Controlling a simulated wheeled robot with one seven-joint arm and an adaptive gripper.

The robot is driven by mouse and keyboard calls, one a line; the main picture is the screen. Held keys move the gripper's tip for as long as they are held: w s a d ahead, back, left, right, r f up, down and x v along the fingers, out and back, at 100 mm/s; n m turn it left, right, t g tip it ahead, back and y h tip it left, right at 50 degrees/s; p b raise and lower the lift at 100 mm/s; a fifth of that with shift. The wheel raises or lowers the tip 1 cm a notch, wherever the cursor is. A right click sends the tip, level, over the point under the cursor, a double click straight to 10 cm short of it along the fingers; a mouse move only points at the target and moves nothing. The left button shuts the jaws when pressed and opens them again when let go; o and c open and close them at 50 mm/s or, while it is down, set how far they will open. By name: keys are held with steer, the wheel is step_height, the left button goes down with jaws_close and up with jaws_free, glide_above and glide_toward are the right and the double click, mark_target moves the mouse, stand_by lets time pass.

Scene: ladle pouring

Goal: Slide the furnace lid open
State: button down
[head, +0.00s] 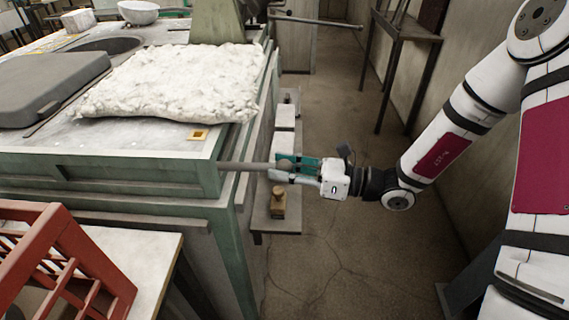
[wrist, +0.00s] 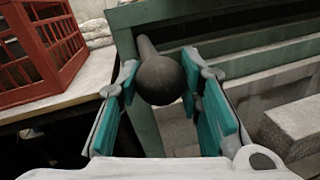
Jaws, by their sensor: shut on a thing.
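The furnace (head: 110,165) is a green-framed bench with a pale top on the left in the head view. A thick grey slab (head: 45,88), which looks like the lid, lies flat at the far left, near a round dark opening (head: 106,46). A grey rod handle (head: 240,166) sticks out of the furnace's right side, level. My gripper (head: 286,167) is shut on the handle's end. In the wrist view the round dark knob (wrist: 160,80) sits between my teal finger pads. Whether the rod joins the slab is hidden.
A white fluffy blanket (head: 170,82) covers part of the top. A red crate (head: 70,262) stands on a pale table at front left. A low shelf with a small brass weight (head: 278,203) is just below my gripper. The floor to the right is mostly clear.

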steer(key=shift+s+a, duration=0.1)
steer(key=shift+s, duration=0.2)
steer(key=c, duration=1.1)
jaws_free()
steer(key=shift+s, duration=0.1)
steer(key=shift+d, duration=0.2)
steer(key=shift+d, duration=0.4)
steer(key=v, duration=1.1)
steer(key=shift+f, duration=0.1)
